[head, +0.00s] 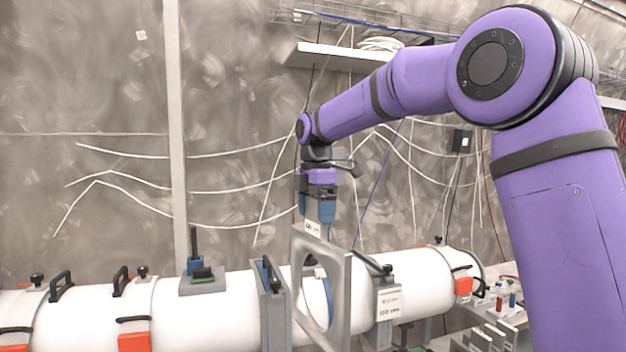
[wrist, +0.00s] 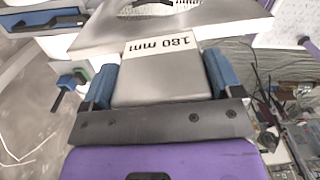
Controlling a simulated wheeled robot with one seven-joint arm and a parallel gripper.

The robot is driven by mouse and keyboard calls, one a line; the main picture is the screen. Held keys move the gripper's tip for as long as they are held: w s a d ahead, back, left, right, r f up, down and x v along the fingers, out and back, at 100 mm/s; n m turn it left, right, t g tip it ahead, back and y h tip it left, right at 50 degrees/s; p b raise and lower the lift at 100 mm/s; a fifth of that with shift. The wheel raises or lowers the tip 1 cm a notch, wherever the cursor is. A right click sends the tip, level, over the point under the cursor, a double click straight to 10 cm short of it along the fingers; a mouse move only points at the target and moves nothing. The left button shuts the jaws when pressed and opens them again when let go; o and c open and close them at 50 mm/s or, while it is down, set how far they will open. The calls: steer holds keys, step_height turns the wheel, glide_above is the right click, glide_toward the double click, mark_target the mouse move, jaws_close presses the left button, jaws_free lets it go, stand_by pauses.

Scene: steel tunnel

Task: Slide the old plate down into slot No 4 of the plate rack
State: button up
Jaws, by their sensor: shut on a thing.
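My gripper (head: 320,212) is shut on the top tab of a grey square plate (head: 343,285) with a large round hole. In the wrist view the blue fingers of my gripper (wrist: 160,80) sit on both sides of the tab, which is marked "180 mm" (wrist: 160,45). The plate hangs upright below my gripper, overlapping the white tube in the head view. I cannot tell whether it is in the tube's gap or in front of it. Grey upright pieces (head: 490,338), possibly the plate rack, show at the lower right, partly cut off. No slot numbers are readable.
The white tube (head: 215,308) crosses the scene, with a grey flange (head: 273,315) left of the plate and a labelled block (head: 389,300) to its right. Small red and blue items (head: 505,300) stand on a bench at right. Cables hang on the wall.

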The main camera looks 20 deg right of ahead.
steer(key=s+f+n, duration=0.1)
steer(key=s+f, duration=0.2)
steer(key=f, duration=0.8)
steer(key=s+f+n, duration=0.2)
steer(key=f, duration=0.9)
steer(key=s+f+n, duration=0.2)
steer(key=s+f, duration=0.1)
steer(key=f, duration=0.8)
steer(key=shift+s, duration=0.35)
